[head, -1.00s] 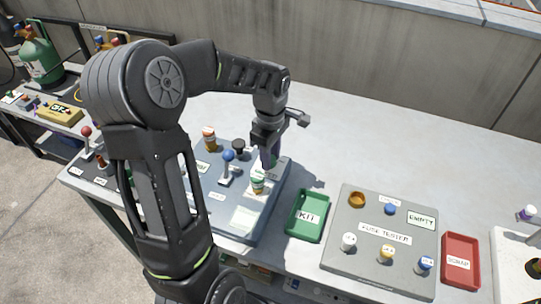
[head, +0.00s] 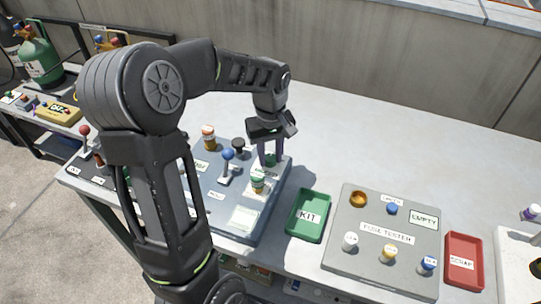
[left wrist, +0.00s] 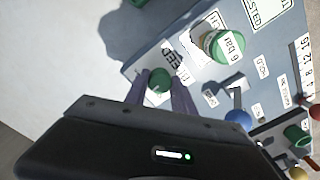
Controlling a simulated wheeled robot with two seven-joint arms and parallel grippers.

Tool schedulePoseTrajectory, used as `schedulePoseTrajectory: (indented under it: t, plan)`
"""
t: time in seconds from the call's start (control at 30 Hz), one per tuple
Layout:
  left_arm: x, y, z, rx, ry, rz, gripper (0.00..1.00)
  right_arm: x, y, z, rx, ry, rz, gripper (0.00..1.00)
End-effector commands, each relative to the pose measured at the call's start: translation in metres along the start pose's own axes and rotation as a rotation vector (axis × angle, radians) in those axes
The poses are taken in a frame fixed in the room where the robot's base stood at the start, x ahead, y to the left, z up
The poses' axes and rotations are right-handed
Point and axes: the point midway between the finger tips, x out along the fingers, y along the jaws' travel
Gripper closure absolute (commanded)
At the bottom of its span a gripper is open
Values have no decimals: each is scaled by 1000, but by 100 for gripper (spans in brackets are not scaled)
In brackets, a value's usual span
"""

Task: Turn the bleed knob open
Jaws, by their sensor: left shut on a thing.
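The green bleed knob (left wrist: 160,80) sits beside a label ending in "EED" on a grey panel; it also shows small in the head view (head: 270,160). My left gripper (left wrist: 160,88) is shut on this knob, one finger on each side, pointing down; in the head view it is over the panel's far right corner (head: 270,159). The grey panel (head: 236,193) also carries a green-topped "6 bar" part (left wrist: 222,44) and a blue-ball lever (head: 228,156). My right gripper is not in view.
Right of the panel are a green KIT tray (head: 309,236), the fuse tester (head: 385,260) and a red SCRAP tray (head: 463,245). An orange-brown part (head: 208,133) and a black knob (head: 239,144) stand on the panel's far side. The bench behind is clear.

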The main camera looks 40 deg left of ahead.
Motion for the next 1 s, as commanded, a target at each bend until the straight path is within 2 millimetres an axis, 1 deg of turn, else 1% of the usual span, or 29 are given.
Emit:
schedulePoseTrajectory:
  t: [0.7, 1.0]
  plan:
    - [-1, 0, -1, 663, 3, 1, 100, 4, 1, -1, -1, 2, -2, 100]
    - [-1, 0, -1, 834, 3, 1, 100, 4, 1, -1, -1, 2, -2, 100]
